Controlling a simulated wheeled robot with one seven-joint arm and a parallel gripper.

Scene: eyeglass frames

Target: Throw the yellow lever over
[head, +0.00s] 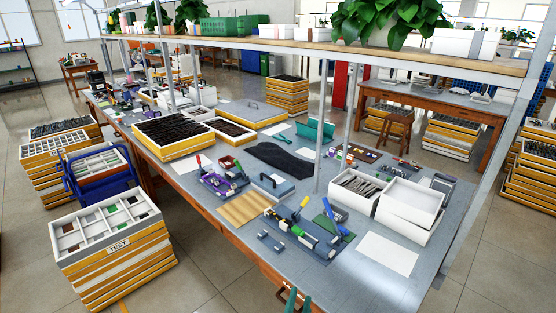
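A dark fixture (308,238) sits near the front edge of the grey workbench. A lever with a yellow tip (304,202) rises from its left part and leans to the upper right. A lever with a blue handle (329,209) stands to its right. Smaller yellow-green parts (283,226) lie on the fixture's left side. My gripper (291,299) shows only as two teal fingertips at the bottom edge, in front of the bench. The fingertips look apart with nothing between them. My gripper is well short of the lever and touches nothing visible.
A small blue-grey handle piece (270,242) and a wooden slatted board (244,208) lie left of the fixture. White boxes (408,207) and a white sheet (387,253) are to the right. A shelf post (321,135) rises behind. The bench's front right is clear.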

